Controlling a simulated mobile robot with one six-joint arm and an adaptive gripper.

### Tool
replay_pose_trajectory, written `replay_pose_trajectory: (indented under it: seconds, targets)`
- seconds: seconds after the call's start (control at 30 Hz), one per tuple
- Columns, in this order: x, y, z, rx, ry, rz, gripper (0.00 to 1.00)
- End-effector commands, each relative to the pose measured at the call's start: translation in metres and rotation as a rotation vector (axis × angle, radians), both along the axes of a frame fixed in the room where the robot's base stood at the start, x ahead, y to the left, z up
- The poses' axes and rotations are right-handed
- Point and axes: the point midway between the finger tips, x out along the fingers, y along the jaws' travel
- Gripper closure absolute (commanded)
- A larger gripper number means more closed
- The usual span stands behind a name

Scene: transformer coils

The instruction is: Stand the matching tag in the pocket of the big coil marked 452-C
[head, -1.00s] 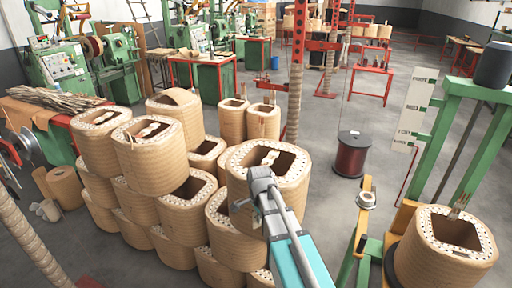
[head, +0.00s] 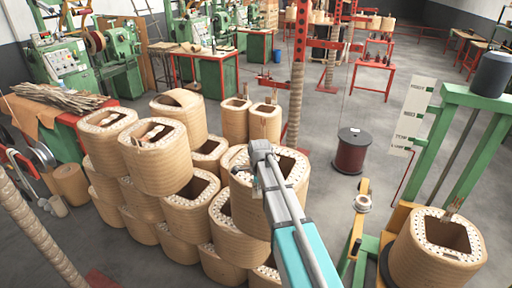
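Several big tan wound coils are stacked left of centre, such as an upper coil (head: 160,170) with a square opening. No mark 452-C is legible on any of them. A white board (head: 425,92) at the right bears small dark lettered labels or tags, too small to read surely. My gripper (head: 247,176) is over the near right coil of the stack (head: 290,172), which it partly covers. Its fingers are small and seen from behind, so I cannot tell whether they are open or hold a tag. Another coil (head: 410,258) sits at the lower right.
A green frame (head: 438,150) stands by the board, with a dark cylinder (head: 493,75) on top. A dark red wire spool (head: 351,152) stands on the floor behind the stack. Open grey floor lies between the spool and the green frame. Green machines (head: 65,65) line the back left.

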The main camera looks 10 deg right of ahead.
Motion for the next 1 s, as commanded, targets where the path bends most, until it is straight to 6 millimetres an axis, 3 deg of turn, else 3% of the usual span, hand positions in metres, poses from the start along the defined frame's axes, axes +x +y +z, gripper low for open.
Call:
replay_pose_trajectory:
  seconds: [0.03, 0.1, 0.5, 0.7, 1.0]
  targets:
    - [0.013, -0.001, 0.018, 0.000, 0.000, -0.039, 1.00]
    - [0.024, -0.003, 0.029, 0.000, 0.000, -0.097, 1.00]
    - [0.080, -0.010, 0.084, 0.001, 0.002, -0.390, 1.00]
    - [0.091, -0.012, 0.093, 0.001, 0.002, -0.457, 1.00]
    - [0.091, -0.013, 0.093, 0.001, 0.002, -0.470, 1.00]
